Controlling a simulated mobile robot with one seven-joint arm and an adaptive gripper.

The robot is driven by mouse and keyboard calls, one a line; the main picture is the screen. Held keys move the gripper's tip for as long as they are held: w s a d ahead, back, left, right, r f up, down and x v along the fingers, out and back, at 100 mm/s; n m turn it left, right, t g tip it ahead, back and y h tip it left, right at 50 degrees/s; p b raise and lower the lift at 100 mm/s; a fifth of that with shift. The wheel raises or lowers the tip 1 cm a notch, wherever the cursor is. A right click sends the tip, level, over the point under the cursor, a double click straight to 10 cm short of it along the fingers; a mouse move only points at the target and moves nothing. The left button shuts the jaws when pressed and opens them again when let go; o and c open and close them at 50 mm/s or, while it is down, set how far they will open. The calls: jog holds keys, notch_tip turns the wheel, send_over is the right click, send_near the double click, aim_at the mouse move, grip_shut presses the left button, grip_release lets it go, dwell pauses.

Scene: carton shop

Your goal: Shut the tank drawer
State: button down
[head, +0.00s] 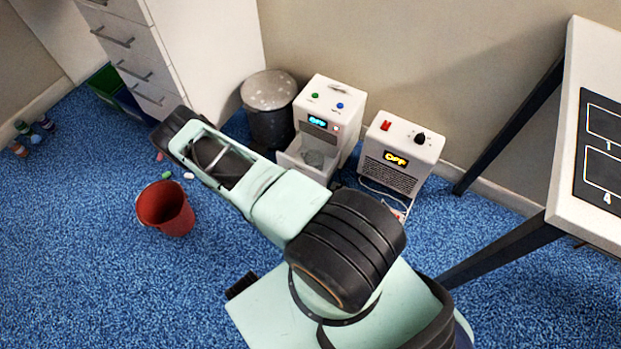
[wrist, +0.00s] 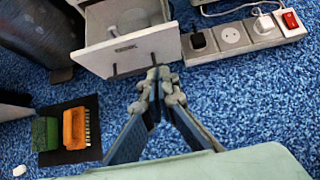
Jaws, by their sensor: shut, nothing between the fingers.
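The tank drawer (head: 301,170) sticks out, open, from the base of the white machine (head: 345,92) with a cyan display, green button and blue button. Something grey shows inside it. In the wrist view the drawer (wrist: 152,46) is at top centre, with its pale front and small dark label facing my gripper. My gripper (wrist: 160,77) is shut and empty, its fingertips just in front of the lower right part of the drawer front. I cannot tell whether they touch it. The head view does not show the fingertips; my arm hides that area.
A power strip (wrist: 232,37) with plugs lies right of the drawer. A second white unit (head: 403,150) stands to its right, a grey bin (head: 269,105) to its left. A red bucket (head: 166,212) stands on the carpet. A dark mat (wrist: 58,155) holds green and orange items.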

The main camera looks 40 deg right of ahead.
aim_at(316, 174)
jog(key=b+x, duration=0.1)
jog(key=x, duration=0.3)
jog(key=d+r+b+x, duration=0.1)
jog(key=b+x, duration=0.1)
jog(key=x, duration=0.2)
jog(key=b+x, duration=0.2)
jog(key=x, duration=0.2)
jog(key=shift+w+d+r, duration=0.15)
jog(key=shift+d, duration=0.05)
jog(key=shift+w+d+r, duration=0.1)
jog(key=shift+w+d, duration=0.15)
jog(key=shift+d, duration=0.3)
